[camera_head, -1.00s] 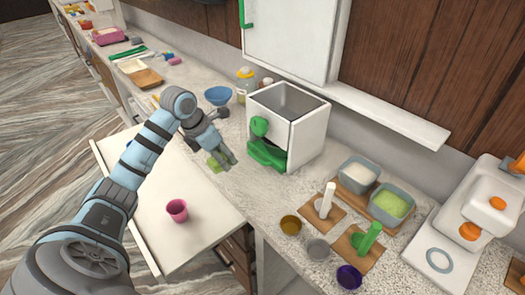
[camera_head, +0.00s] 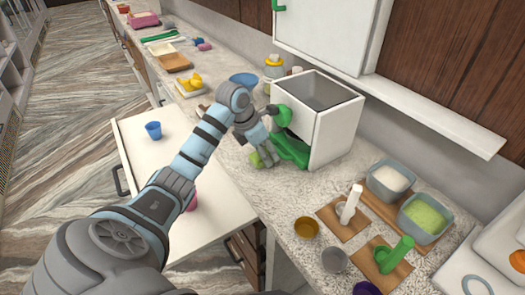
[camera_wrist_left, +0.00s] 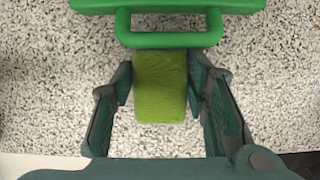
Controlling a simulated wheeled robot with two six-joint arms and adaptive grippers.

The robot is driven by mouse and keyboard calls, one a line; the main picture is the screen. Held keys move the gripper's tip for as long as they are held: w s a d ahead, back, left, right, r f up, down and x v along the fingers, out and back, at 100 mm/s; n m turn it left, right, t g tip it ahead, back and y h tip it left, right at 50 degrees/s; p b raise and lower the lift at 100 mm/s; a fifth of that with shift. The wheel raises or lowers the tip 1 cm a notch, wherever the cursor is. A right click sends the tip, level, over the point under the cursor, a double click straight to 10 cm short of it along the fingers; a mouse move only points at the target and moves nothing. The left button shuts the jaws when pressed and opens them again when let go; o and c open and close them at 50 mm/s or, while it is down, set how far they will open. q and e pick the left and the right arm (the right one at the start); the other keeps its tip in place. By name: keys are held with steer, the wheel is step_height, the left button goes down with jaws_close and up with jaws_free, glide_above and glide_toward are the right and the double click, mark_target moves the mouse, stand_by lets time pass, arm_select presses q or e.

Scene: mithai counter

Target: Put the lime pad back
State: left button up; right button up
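The lime pad (camera_head: 256,161) is a small yellow-green block on the speckled counter, in front of the white box (camera_head: 336,133) with green parts. My left gripper (camera_head: 264,157) is low over it, partly hiding it in the head view. In the left wrist view the lime pad (camera_wrist_left: 160,86) lies between the two fingers of my left gripper (camera_wrist_left: 161,78). The fingers are spread, one close along each side; a firm grip does not show. A green handle (camera_wrist_left: 168,40) is just beyond the pad's far end. My right gripper is not in view.
Green pieces (camera_head: 290,148) stick out of the box front close to my gripper. An open drawer (camera_head: 150,160) below holds a blue cup (camera_head: 153,130) and a pink cup (camera_head: 192,203) partly behind my arm. Bowls and green and white stampers stand to the right.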

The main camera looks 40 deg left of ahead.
arm_select(q)
steer(key=o, duration=0.3)
steer(key=shift+r, duration=0.1)
steer(key=shift+o, duration=0.4)
steer(key=shift+s, duration=0.1)
steer(key=shift+r, duration=0.1)
steer(key=shift+f+b, duration=0.3)
steer(key=p+v, duration=0.2)
steer(key=v, duration=1.2)
steer(key=shift+r, duration=0.3)
steer(key=shift+s, duration=0.1)
